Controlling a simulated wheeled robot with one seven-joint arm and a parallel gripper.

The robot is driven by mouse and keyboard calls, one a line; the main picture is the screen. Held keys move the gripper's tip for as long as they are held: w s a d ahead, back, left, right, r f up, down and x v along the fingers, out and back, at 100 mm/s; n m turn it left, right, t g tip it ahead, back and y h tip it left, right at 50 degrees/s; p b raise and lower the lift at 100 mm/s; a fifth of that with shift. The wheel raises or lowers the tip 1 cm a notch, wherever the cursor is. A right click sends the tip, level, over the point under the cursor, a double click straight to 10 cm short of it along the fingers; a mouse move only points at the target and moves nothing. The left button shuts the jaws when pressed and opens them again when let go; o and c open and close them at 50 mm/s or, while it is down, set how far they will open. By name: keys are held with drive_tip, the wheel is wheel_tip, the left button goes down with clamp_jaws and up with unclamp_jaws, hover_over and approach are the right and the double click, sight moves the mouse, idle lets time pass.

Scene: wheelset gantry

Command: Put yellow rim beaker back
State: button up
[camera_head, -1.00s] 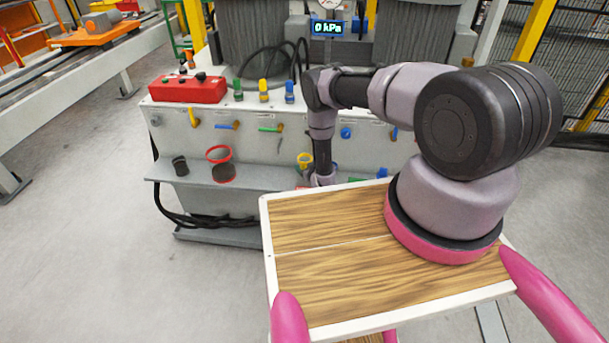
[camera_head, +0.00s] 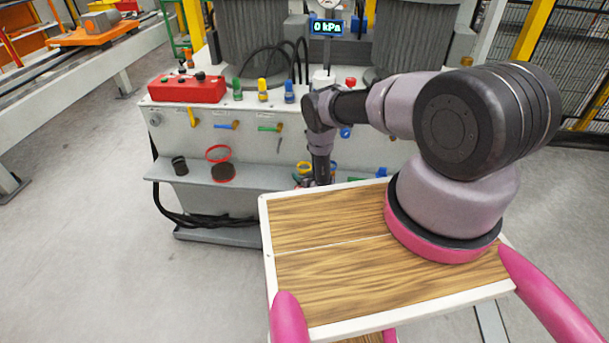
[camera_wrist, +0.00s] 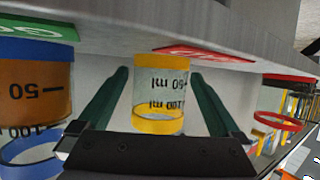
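The yellow rim beaker (camera_wrist: 158,92) is clear, with black volume marks and a yellow layer at its base. It appears upside down in the wrist view, standing on the grey shelf beside or partly over a red label (camera_wrist: 212,53). My gripper (camera_wrist: 160,75) is open, with one dark green finger on each side of the beaker and visible gaps to both. In the head view the beaker's yellow rim (camera_head: 303,167) shows just left of my gripper (camera_head: 321,182), whose fingers are hard to see there.
A blue-rimmed beaker with brown contents (camera_wrist: 30,90) stands close beside one finger, near a green label (camera_wrist: 38,27). A red-rimmed beaker (camera_head: 220,165) and a dark cup (camera_head: 180,165) stand farther left on the shelf (camera_head: 240,184). Valve handles (camera_head: 228,126) line the panel above.

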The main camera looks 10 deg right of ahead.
drive_tip(key=shift+r, duration=0.2)
drive_tip(key=v, duration=1.2)
drive_tip(key=shift+s+f, duration=0.15)
